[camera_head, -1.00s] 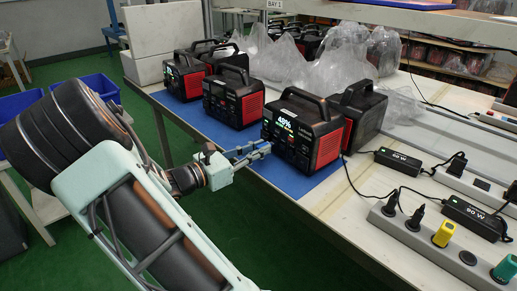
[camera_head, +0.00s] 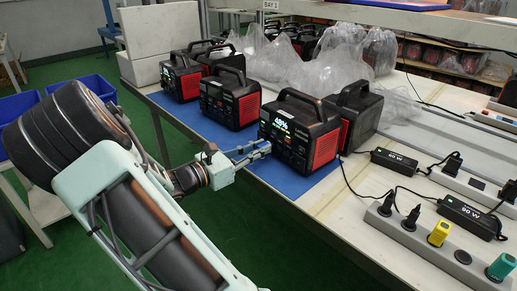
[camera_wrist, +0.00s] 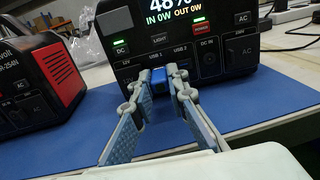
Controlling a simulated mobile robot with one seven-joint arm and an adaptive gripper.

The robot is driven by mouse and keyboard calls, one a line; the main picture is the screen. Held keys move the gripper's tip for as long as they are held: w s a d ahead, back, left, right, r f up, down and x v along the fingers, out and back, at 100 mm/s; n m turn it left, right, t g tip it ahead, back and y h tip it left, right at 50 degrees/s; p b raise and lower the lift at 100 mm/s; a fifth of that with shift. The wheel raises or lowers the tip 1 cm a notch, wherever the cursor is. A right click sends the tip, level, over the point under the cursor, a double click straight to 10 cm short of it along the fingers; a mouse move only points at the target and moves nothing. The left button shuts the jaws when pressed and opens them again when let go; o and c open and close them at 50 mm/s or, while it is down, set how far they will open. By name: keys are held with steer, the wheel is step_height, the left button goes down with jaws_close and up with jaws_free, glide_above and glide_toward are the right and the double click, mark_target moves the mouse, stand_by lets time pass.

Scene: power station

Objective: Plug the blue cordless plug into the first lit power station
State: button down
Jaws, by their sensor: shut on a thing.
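The lit power station (camera_head: 318,146) is black and red, stands on a blue mat, and has a bright display reading about 48% in the wrist view (camera_wrist: 232,60). My gripper (camera_head: 266,148) is at its front panel. In the wrist view, my gripper (camera_wrist: 160,78) is shut on the blue plug (camera_wrist: 160,86), which sits between the fingertips in front of the lower panel, near the USB labels. I cannot tell whether the plug touches the panel or a socket. The plug's front end is hidden.
Another black and red station (camera_head: 230,98) stands to the left, with more behind it. A darker station (camera_head: 357,112) is close behind the lit one. Clear plastic bags lie behind. A power strip (camera_head: 408,228) with plugs and cables lies at right. The blue mat (camera_head: 300,184) is bare in front.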

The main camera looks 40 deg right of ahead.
steer(key=shift+d, duration=0.2)
stand_by(0.3)
steer(key=c, duration=1.8)
jaws_free()
steer(key=a, duration=1.2)
